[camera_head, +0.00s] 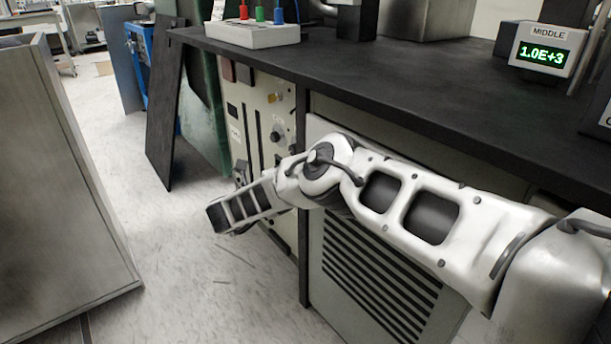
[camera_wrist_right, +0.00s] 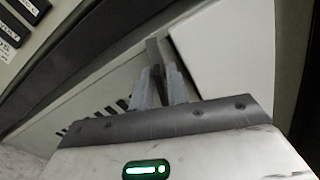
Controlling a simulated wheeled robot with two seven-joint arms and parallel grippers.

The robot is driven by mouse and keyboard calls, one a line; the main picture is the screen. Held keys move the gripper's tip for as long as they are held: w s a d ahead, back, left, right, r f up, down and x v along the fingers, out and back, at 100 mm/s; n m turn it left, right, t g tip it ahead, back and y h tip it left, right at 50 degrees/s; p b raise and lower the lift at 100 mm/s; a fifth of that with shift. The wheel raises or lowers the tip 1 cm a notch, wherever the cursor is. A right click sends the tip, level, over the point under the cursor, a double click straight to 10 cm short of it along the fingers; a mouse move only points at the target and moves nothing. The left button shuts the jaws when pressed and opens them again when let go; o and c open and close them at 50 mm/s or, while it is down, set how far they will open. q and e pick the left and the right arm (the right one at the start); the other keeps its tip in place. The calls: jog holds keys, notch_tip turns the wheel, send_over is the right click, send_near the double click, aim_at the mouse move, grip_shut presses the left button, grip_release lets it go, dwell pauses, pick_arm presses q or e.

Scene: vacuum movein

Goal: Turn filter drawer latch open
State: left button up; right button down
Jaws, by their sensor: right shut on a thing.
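My right gripper (camera_wrist_right: 158,78) shows in the right wrist view, its two grey fingers closed around a thin dark upright bar, which looks like the latch (camera_wrist_right: 152,48). The bar stands in front of a pale panel, and its lower part is hidden between the fingers. In the head view my right arm comes in from the right and reaches left along the front of the bench. The gripper's hold on the bar cannot be made out there. My left gripper is not in view.
A beige control panel (camera_head: 262,118) and a vented cabinet (camera_head: 370,275) are under the dark bench top (camera_head: 400,85). A coloured-knob box (camera_head: 252,35) and a MIDDLE display (camera_head: 543,53) stand on it. A metal cabinet (camera_head: 50,180) is at left; floor (camera_head: 190,260) between is clear.

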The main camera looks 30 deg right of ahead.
jog(key=shift+s+f+n, duration=0.1)
jog(key=shift+f+n, duration=0.05)
jog(key=shift+n, duration=0.65)
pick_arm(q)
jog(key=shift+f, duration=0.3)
pick_arm(e)
jog(key=shift+f+n, duration=0.1)
jog(key=shift+n, duration=0.8)
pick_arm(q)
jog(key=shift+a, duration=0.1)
pick_arm(e)
jog(key=shift+a, duration=0.1)
jog(key=c, duration=1.6)
grip_release()
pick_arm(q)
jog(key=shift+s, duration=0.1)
pick_arm(e)
jog(key=shift+o, duration=0.2)
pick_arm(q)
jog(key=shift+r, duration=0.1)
